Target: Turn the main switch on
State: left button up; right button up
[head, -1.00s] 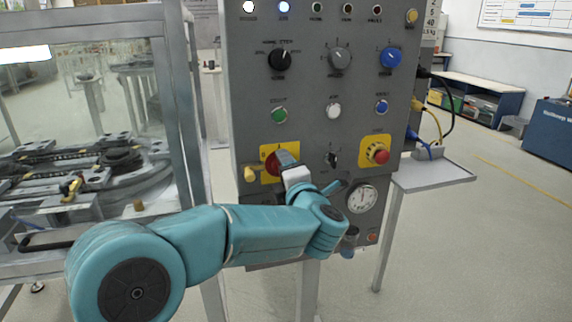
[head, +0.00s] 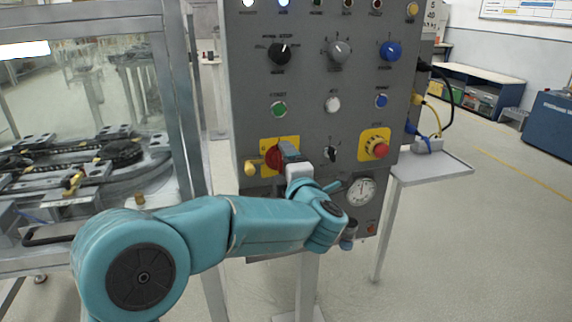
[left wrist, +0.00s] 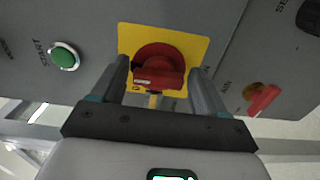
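The main switch is a red rotary handle on a yellow plate (head: 294,141), low on the left of the grey control panel. In the head view my left gripper (head: 289,152) is in front of it and hides part of it. In the left wrist view the red handle (left wrist: 158,72) lies between the two fingers of my left gripper (left wrist: 160,85). The fingers are apart, one on each side of the handle, with a small gap on each side; I cannot tell whether either touches it. My right gripper is not in view.
A glass-walled frame (head: 180,95) stands to the left, a small shelf (head: 440,168) to the right.

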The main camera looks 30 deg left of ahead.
pick_arm(q)
jog(key=shift+o, duration=0.3)
jog(key=v, duration=1.6)
jog(key=shift+d, duration=0.15)
